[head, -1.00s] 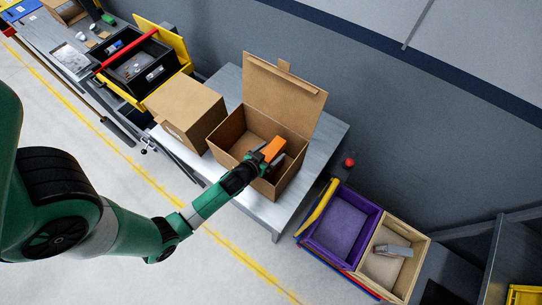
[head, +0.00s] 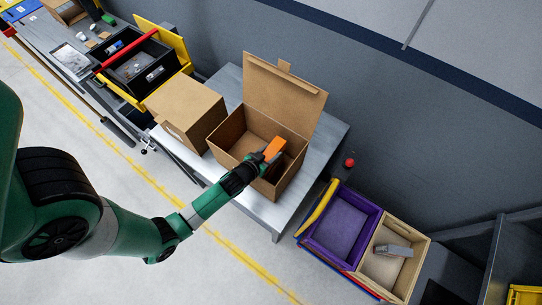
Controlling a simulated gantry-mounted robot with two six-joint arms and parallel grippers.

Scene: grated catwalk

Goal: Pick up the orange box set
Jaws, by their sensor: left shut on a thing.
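The orange box set (head: 274,148) shows as a small orange block at the right side of an open brown cardboard box (head: 230,140). My left gripper (head: 265,158) is shut on the orange box set, at about the height of the cardboard box's rim. The fingers are small and partly hidden by the wrist, and the lower part of the orange block is hidden. The cardboard box stands on a grey table with its lid raised at the back. My right gripper does not show.
A closed cardboard box (head: 187,110) stands left of the open one on the grey table (head: 325,133). A black toolbox (head: 128,85) with yellow lid is farther left. A purple bin (head: 340,222) and a wooden bin (head: 384,273) stand at the right. A red knob (head: 349,162) is nearby.

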